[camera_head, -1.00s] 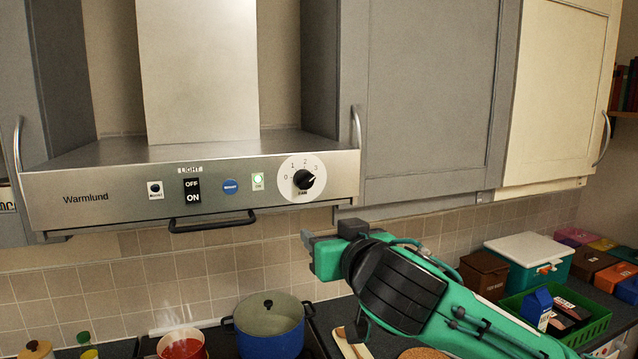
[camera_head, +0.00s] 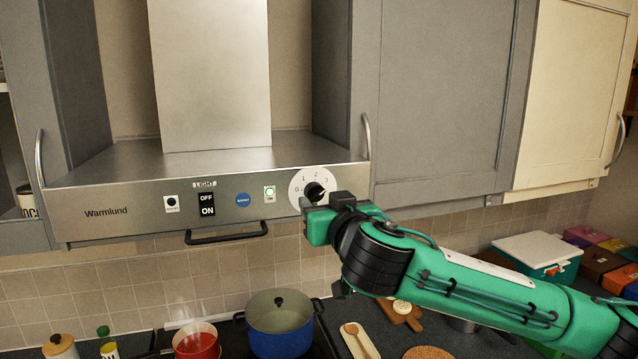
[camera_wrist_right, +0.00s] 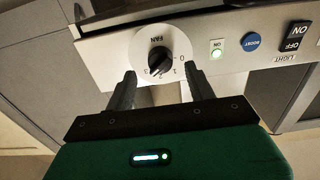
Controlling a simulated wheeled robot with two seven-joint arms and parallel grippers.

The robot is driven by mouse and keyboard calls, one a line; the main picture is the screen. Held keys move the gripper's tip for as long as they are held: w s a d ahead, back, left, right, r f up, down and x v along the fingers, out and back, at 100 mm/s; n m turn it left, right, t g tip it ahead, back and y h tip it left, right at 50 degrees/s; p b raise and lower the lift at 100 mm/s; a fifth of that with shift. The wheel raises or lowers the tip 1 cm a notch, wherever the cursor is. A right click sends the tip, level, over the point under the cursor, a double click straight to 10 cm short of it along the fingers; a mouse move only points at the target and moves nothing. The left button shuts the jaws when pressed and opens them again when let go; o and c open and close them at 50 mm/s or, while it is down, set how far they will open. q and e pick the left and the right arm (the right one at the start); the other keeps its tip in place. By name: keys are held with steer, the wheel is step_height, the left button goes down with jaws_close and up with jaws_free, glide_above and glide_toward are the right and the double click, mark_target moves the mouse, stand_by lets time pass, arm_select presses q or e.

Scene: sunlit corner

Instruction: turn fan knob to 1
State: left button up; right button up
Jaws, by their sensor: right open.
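The fan knob (camera_head: 314,190) is a black dial on a white disc marked 0 to 3, at the right of the steel hood front (camera_head: 130,210). Its lower right is hidden by my right gripper (camera_head: 322,205) in the head view. In the right wrist view the knob (camera_wrist_right: 160,62) is fully visible, its pointer towards the 3 side of the scale. There my right gripper (camera_wrist_right: 159,84) is open, its two fingers below and either side of the knob, apparently not gripping it. My left gripper is out of view.
A green-lit switch (camera_head: 269,193), a blue boost button (camera_head: 242,200) and the light switch (camera_head: 207,204) sit left of the knob. A handle bar (camera_head: 226,236) hangs below.

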mark_target(318, 197)
steer(key=shift+p+x, duration=0.7)
steer(key=shift+x, duration=1.15)
steer(key=shift+c, duration=0.4)
